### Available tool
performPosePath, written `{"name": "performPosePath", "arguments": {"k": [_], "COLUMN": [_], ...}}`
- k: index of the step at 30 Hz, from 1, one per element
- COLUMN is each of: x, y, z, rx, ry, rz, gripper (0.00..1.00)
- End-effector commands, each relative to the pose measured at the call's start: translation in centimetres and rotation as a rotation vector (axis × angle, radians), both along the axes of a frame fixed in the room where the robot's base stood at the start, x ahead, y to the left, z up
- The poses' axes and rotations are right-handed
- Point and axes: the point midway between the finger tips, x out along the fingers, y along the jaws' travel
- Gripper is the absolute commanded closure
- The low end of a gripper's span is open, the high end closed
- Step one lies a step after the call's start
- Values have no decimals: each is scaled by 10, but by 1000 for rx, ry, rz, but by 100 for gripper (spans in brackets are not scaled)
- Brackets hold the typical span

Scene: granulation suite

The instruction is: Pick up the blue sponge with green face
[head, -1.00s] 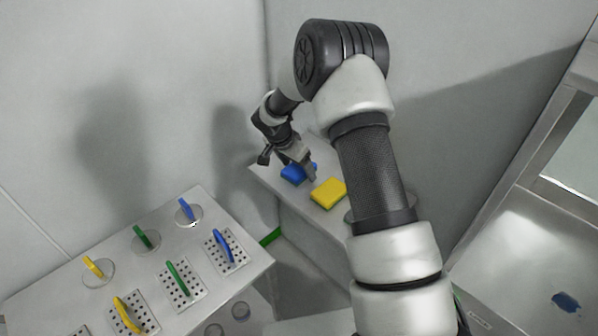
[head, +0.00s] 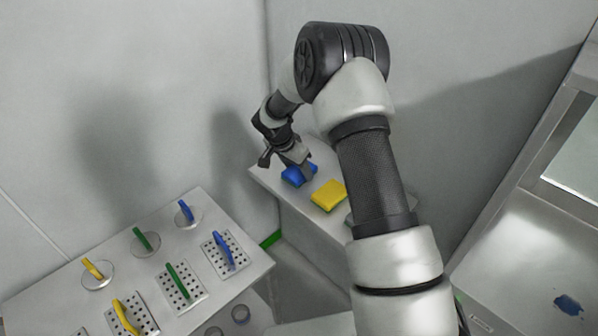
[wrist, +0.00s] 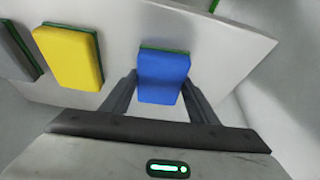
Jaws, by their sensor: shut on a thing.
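The blue sponge (head: 292,177) is on the narrow grey bench against the back wall. In the wrist view the blue sponge (wrist: 163,78) shows its blue side, with a thin green strip along its far edge. My gripper (head: 300,172) reaches down over it, and in the wrist view my gripper's fingers (wrist: 163,92) stand on either side of it, shut on it. The fingers hide part of the sponge in the head view. I cannot tell whether the sponge still touches the bench.
A yellow sponge with a green face (head: 328,196) lies beside the blue one on the bench (wrist: 215,60). A grey sponge (wrist: 16,52) lies past it in the wrist view. A steel table (head: 258,262) at lower left carries several coloured handles on discs and perforated plates.

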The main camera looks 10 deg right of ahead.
Motion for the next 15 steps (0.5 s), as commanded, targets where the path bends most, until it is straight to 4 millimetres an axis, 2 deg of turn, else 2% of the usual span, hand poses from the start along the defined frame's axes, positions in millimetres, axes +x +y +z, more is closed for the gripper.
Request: {"name": "performPosePath", "arguments": {"k": [8,15], "x": [1,1], "y": [0,0], "z": [14,67], "rx": [1,1], "ry": [-4,-6], "rz": [-1,-1], "gripper": [67,67]}}
